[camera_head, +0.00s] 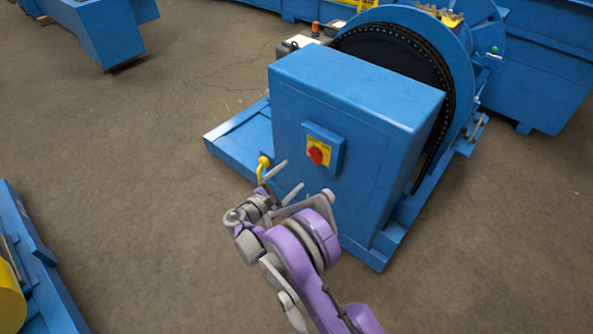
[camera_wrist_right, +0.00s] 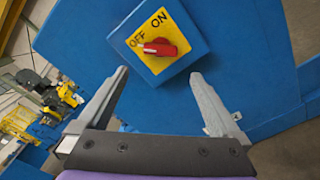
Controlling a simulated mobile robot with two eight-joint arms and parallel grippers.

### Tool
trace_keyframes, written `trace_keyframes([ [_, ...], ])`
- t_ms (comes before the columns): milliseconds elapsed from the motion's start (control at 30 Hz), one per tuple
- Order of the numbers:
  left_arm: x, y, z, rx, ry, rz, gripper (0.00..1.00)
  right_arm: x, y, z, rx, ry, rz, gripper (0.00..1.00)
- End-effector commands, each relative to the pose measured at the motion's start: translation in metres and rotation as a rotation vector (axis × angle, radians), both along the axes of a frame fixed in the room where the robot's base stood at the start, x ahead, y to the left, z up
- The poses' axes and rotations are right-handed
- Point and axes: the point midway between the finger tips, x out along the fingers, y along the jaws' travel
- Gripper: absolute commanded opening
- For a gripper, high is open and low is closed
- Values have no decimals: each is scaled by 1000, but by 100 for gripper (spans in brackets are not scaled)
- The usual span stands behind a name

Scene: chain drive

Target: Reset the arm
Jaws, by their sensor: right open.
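My right gripper (camera_head: 284,181) is open and empty in front of the blue housing (camera_head: 345,105) of the chain drive. Its two grey fingers are spread apart in the wrist view (camera_wrist_right: 160,74). A red rotary knob (camera_head: 316,155) sits on a yellow plate on a blue switch box (camera_head: 338,158) on the housing's front face. In the wrist view the red knob (camera_wrist_right: 158,48) lies just beyond the fingertips, clear of both. The plate reads OFF and ON, and the knob's white-marked end lies near OFF. My left gripper is not in view.
A large blue wheel with a black chain (camera_head: 440,95) stands behind the housing. A yellow hooked part (camera_head: 262,166) is close to my right gripper. Blue machinery (camera_head: 30,265) stands at the lower left and more along the back. The floor at left and lower right is clear.

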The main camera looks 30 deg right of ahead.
Motion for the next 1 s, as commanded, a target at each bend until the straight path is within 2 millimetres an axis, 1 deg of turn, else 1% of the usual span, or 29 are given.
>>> trace_keyframes([
  [533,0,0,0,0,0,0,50,-1,2,0,2,0,-1,100],
  [667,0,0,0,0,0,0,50,-6,-3,8,53,-5,-6,100],
  [767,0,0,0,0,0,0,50,-17,-11,20,159,-19,-19,100],
  [833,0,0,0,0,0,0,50,-31,-17,30,264,-35,-33,100],
  [967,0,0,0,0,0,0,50,-65,-21,46,475,-79,-72,100],
  [1000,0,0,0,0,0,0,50,-76,-21,50,539,-94,-86,100],
])
